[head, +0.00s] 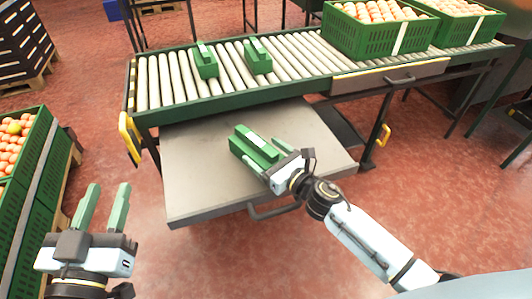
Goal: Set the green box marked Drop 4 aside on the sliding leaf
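A small green box (249,139) with a pale label lies on the grey sliding leaf (195,180), which is pulled out below the roller conveyor. Its marking is too small to read. My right gripper (259,152) reaches in from the right, low over the leaf, with its green fingers at the near end of this box. I cannot tell whether they press on it. My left gripper (108,190) is open and empty, over the floor left of the leaf. Two similar small green boxes, one left (204,62) and one right (258,55), sit on the conveyor rollers.
The roller conveyor (290,72) runs behind the leaf. Large green crates of oranges stand on its right part, one nearer (350,38) and one farther (470,30). Another orange crate (28,160) is at the left. The leaf's front handle (275,212) sticks out. Much of the leaf is bare.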

